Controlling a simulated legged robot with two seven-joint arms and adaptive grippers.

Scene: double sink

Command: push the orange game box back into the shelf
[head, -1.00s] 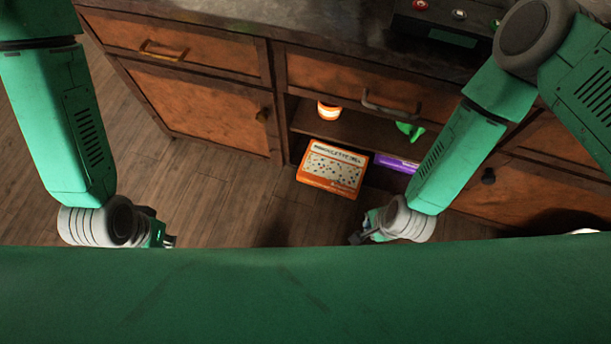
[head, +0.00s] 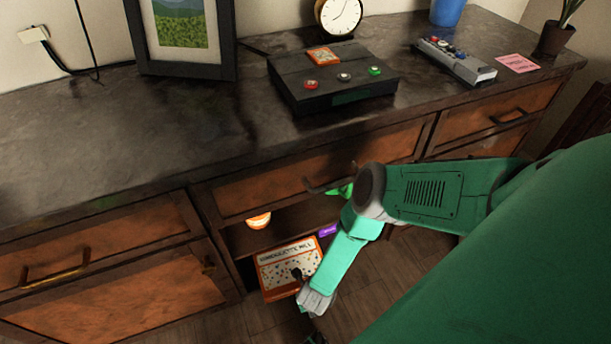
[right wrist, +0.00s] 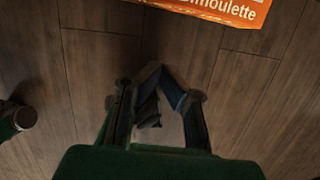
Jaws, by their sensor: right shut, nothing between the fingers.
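The orange game box (head: 284,262), with a pale speckled top, juts out of the low open shelf (head: 236,240) in the head view. Its orange side with white lettering shows at the top of the right wrist view (right wrist: 225,8). My right gripper (right wrist: 158,70) is shut and empty, its fingertips apart from the box with wood floor beyond them. In the head view the right wrist is by the box's near right corner, and the fingers (head: 314,337) are small and dark near the bottom edge. My left gripper is not in view.
Cabinet doors and drawers with handles flank the opening. The counter (head: 120,135) holds a black button console (head: 333,80) and picture frame.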

